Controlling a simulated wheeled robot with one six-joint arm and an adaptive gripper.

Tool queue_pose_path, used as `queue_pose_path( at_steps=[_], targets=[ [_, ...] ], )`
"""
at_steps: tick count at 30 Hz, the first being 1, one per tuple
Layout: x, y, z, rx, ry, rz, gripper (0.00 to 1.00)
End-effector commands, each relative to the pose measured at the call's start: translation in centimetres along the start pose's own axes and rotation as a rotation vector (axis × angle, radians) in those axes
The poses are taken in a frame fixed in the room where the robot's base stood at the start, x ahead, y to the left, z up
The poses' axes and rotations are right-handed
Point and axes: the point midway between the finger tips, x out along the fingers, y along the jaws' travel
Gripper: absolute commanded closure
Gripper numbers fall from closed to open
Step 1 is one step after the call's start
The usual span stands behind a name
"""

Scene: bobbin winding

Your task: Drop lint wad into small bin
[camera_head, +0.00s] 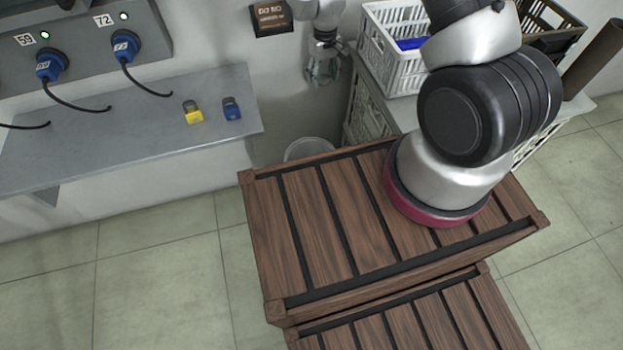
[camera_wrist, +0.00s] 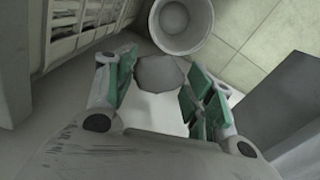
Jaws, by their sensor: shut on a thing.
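My gripper (camera_head: 325,68) hangs by the wall at the top middle of the head view. In the wrist view my gripper (camera_wrist: 161,80) has its green-padded fingers shut around a grey, rough-edged lint wad (camera_wrist: 160,72). The wad cannot be made out clearly in the head view. The small bin (camera_wrist: 184,20) is round and pale and stands on the floor, just past the wad at the top of the wrist view. In the head view the small bin (camera_head: 308,149) shows below my gripper, its lower part hidden behind slatted wood.
A grey wall shelf (camera_head: 150,130) with a yellow block (camera_head: 193,112) and a blue block (camera_head: 232,108) is left of the gripper. A white crate (camera_head: 392,45) stands on a cabinet to the right. A slatted wooden top (camera_head: 320,215) fills the foreground.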

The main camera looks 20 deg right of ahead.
Motion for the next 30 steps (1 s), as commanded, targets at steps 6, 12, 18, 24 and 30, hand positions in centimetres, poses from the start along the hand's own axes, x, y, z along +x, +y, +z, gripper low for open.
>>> queue_pose_path(
  at_steps=[6,12,18,24,30],
  targets=[
    [10.3,-2.5,0.7,-0.145,-0.007,0.000,0.56],
    [17.8,-4.2,2.5,-0.252,-0.005,0.000,0.56],
    [21.6,-4.9,3.8,-0.309,-0.001,0.000,0.56],
    [23.3,-5.1,4.1,-0.322,0.000,-0.001,0.56],
    [25.7,-5.0,4.2,-0.320,-0.001,-0.001,0.56]
  ],
)
